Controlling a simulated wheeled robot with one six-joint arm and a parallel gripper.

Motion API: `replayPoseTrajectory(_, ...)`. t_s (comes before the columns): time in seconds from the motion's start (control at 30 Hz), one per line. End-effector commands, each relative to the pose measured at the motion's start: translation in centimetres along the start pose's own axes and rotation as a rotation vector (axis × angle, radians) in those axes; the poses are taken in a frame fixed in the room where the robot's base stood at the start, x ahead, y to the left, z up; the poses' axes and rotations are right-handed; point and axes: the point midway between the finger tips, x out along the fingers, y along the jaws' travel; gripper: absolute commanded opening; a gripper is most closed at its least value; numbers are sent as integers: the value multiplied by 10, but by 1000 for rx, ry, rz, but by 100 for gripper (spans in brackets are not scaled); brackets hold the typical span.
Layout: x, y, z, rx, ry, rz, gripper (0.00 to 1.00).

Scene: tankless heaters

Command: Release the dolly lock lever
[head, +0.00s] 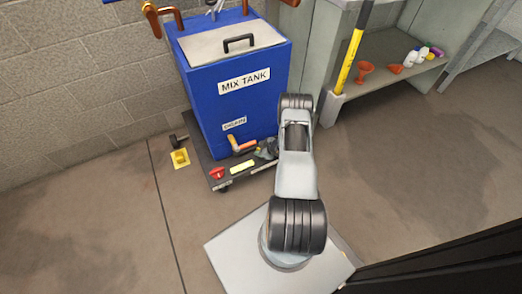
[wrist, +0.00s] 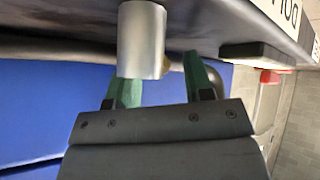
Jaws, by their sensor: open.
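A red part (head: 217,173), which looks like the dolly lock lever, is at the front left corner of the dark dolly (head: 212,156) under the blue mix tank (head: 236,100). A small red part also shows at the right of the wrist view (wrist: 270,77); I cannot tell if it is the same one. My gripper (head: 265,149) is at the tank's lower front, right of the red part and apart from it. In the wrist view its green fingers (wrist: 160,78) are open, with a grey cylinder (wrist: 142,40) across the space between them. I cannot tell if they touch it.
An orange drain handle (head: 242,145) is close left of my gripper. A yellow label (head: 241,167) is on the dolly. A yellow floor piece (head: 180,158) lies left of it. A shelf (head: 395,75) stands at right. The floor at front left is clear.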

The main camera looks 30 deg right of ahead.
Motion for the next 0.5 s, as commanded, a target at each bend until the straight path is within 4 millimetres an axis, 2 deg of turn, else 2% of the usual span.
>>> replayPoseTrajectory(0.2, 0, 0, 0, 0, 0, 0, 47)
replayPoseTrajectory(0.5, 0, 0, 0, 0, 0, 0, 19)
